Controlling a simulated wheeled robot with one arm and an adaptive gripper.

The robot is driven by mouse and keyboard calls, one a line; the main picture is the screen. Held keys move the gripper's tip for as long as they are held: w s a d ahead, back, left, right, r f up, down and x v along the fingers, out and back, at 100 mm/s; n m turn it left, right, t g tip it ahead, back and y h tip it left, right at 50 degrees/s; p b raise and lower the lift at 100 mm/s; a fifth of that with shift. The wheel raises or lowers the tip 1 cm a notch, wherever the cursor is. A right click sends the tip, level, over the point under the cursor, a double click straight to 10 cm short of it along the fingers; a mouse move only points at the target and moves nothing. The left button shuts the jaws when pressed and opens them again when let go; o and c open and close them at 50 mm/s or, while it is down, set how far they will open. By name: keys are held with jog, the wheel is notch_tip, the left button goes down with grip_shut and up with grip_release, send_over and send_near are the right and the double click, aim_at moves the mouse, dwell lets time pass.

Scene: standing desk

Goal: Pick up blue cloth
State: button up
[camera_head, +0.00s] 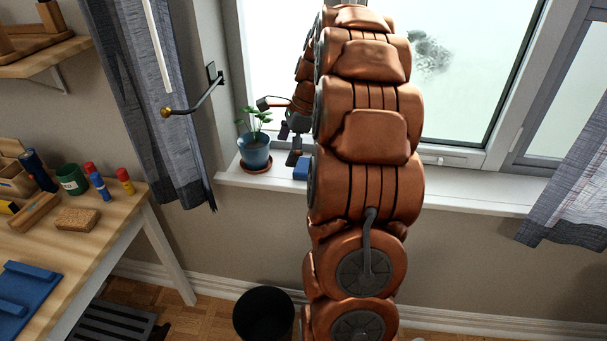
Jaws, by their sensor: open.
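A small blue thing (301,169) lies on the white windowsill, partly hidden behind my copper arm. It may be the blue cloth, but too little of it shows to be sure. My gripper (289,145) is dark, small and partly hidden by the arm. It is open, with its fingers pointing down just left of the blue thing and close above the sill. I cannot tell whether it touches anything. A flat blue piece with raised parts (40,292) lies on the wooden desk at lower left, far from my gripper.
A plant in a blue pot (254,152) stands on the sill just left of my gripper. The desk (95,240) holds a sponge (77,219), a green cup (71,180) and several markers. A black bin (264,314) stands on the floor. The sill right of my arm is clear.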

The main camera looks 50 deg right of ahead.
aim_at(304, 165)
jog(key=d+f+m+t+b, duration=0.1)
jog(key=d+f+m, duration=0.3)
jog(key=d, duration=0.6)
jog(key=shift+m, duration=0.4)
jog(key=shift+d+p+x, duration=0.1)
jog(key=shift+p+x, duration=0.1)
jog(key=shift+x, duration=1.55)
jog(key=shift+d+p+x, duration=0.15)
jog(key=shift+p+x, duration=0.05)
jog(key=shift+x, duration=1.55)
jog(key=c, duration=0.8)
jog(key=shift+r, duration=1.7)
jog(key=shift+s+a+r, duration=0.1)
jog(key=shift+r, duration=0.05)
jog(key=s+a+b, duration=0.1)
jog(key=s+a, duration=0.1)
jog(key=a, duration=0.5)
jog(key=s+a+r+b, duration=0.1)
jog(key=s+a, duration=0.2)
jog(key=a, duration=0.4)
jog(key=shift+s+a, duration=0.25)
jog(key=shift+a, duration=0.15)
jog(key=shift+r, duration=0.15)
